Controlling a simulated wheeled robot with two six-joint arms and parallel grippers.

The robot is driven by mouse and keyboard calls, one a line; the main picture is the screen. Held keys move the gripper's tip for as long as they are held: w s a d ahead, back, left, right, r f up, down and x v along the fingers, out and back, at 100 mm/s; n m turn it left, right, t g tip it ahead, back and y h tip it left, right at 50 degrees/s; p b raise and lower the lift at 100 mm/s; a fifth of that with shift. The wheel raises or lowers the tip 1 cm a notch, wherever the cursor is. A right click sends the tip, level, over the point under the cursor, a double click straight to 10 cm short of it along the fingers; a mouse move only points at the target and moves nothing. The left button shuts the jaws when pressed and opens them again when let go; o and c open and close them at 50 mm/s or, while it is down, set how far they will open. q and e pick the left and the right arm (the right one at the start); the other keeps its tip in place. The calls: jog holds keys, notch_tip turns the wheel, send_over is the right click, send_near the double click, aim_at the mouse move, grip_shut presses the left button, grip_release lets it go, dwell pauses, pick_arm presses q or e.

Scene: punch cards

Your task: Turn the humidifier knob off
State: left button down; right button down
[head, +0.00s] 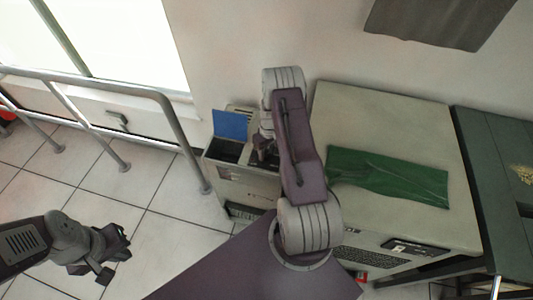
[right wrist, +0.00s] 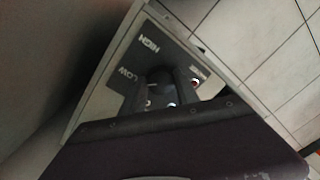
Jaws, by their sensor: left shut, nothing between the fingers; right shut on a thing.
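The humidifier (head: 240,180) is a beige box left of centre in the head view, with a blue panel (head: 230,124) on its top. In the right wrist view its control face (right wrist: 122,58) shows the words HIGH and LOW and small lit indicators. My right gripper (right wrist: 168,82) is at this face, below the lettering, shut on the dark knob. The knob is mostly hidden between the fingers, so its setting cannot be read. My left gripper (head: 118,256) is shut and empty, over the floor at the lower left, well away from the humidifier.
A large beige cabinet (head: 395,118) with a green cloth (head: 388,178) on top stands right of the humidifier. A dark green table (head: 500,165) is at the far right. A grey metal railing (head: 175,130) runs along the left. The tiled floor (head: 150,235) is clear.

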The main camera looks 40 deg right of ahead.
aim_at(266, 152)
jog(key=n+b, duration=0.1)
jog(key=n, duration=0.4)
jog(key=shift+w+d+n, duration=0.1)
jog(key=shift+n, duration=0.2)
jog(key=shift+n+g+b, duration=0.3)
jog(key=shift+n, duration=1.9)
jog(key=c, duration=0.9)
grip_release()
jog(key=shift+r, duration=0.15)
notch_tip(266, 152, up, 9)
jog(key=shift+w+d, duration=0.15)
jog(key=shift+w, duration=0.1)
